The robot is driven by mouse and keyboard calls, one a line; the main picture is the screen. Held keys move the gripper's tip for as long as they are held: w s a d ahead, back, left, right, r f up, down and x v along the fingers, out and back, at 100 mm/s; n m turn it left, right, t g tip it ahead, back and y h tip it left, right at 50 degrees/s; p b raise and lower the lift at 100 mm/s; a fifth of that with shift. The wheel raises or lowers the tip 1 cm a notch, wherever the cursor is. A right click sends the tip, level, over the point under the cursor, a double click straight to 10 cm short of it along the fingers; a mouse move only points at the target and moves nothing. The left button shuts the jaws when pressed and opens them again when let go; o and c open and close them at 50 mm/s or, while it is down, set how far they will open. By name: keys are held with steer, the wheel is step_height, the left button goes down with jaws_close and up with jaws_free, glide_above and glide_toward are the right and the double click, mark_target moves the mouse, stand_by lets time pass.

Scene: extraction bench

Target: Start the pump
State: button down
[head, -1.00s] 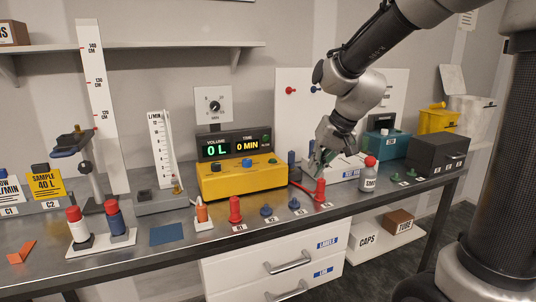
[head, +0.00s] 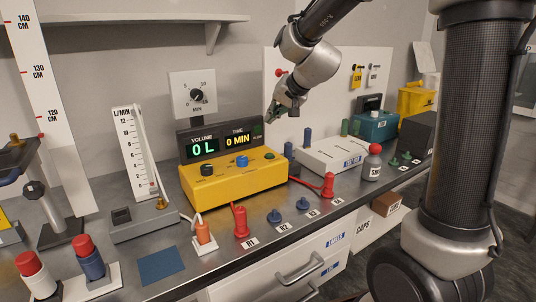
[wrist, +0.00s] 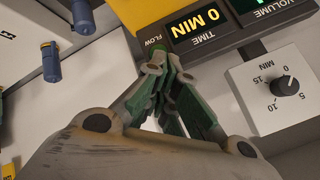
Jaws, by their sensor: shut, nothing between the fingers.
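The yellow pump box (head: 236,190) stands on the bench, with a black knob (head: 207,169), a blue button (head: 242,161) and a green button (head: 268,155) on top. Its black display (head: 220,142) reads 0 L and 0 MIN; it also shows inverted in the wrist view (wrist: 200,25). My gripper (head: 272,114) is shut and empty, in the air above the box's right end, near the display's right edge. In the wrist view the shut fingers (wrist: 163,58) point toward the display's FLOW end. Whether they touch anything cannot be told.
A minute dial (head: 195,95) is on a white plate behind the display. A flow gauge (head: 135,150) stands left of the pump. A white box (head: 330,157) with posts, a red-topped bottle (head: 372,165) and a red hose plug (head: 328,186) are to the right.

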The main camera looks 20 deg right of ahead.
mark_target(270, 156)
steer(key=shift+f, duration=4.45)
steer(key=shift+f, duration=0.1)
steer(key=shift+f, duration=0.3)
steer(key=shift+s+f, duration=0.1)
steer(key=shift+f, duration=0.3)
steer(key=shift+r, duration=0.85)
